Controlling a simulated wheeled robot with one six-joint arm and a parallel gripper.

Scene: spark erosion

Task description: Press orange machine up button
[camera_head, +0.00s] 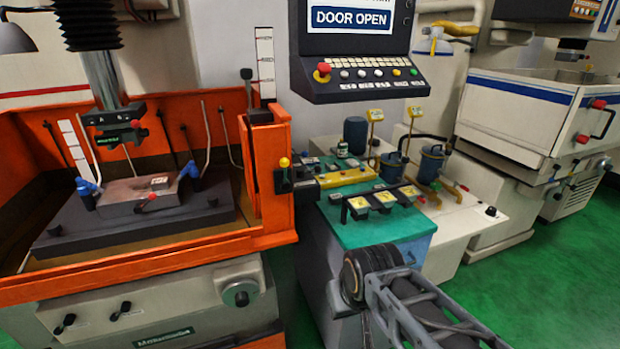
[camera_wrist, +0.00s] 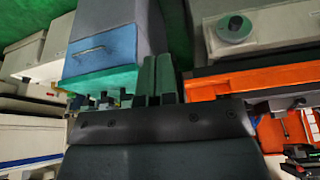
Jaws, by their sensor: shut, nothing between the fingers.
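The orange machine (camera_head: 265,190) fills the left of the head view, with an open tank. A yellow-tipped, button-like part (camera_head: 284,162) sits on a dark block at its right front corner. I cannot make out which control is the up button. In the wrist view the orange machine's edge (camera_wrist: 240,82) lies to the right of my gripper (camera_wrist: 157,60). The two dark green fingers are side by side, shut and empty, apart from the orange edge in the picture. In the head view my arm comes in at the bottom right; the fingers cannot be made out there.
A black control panel (camera_head: 365,88) with a red button hangs above a green-topped cabinet (camera_head: 385,232) holding yellow fixtures (camera_head: 347,177). The cabinet also shows in the wrist view (camera_wrist: 100,58). A white machine (camera_head: 520,110) stands at right. Green floor (camera_head: 535,275) is open at lower right.

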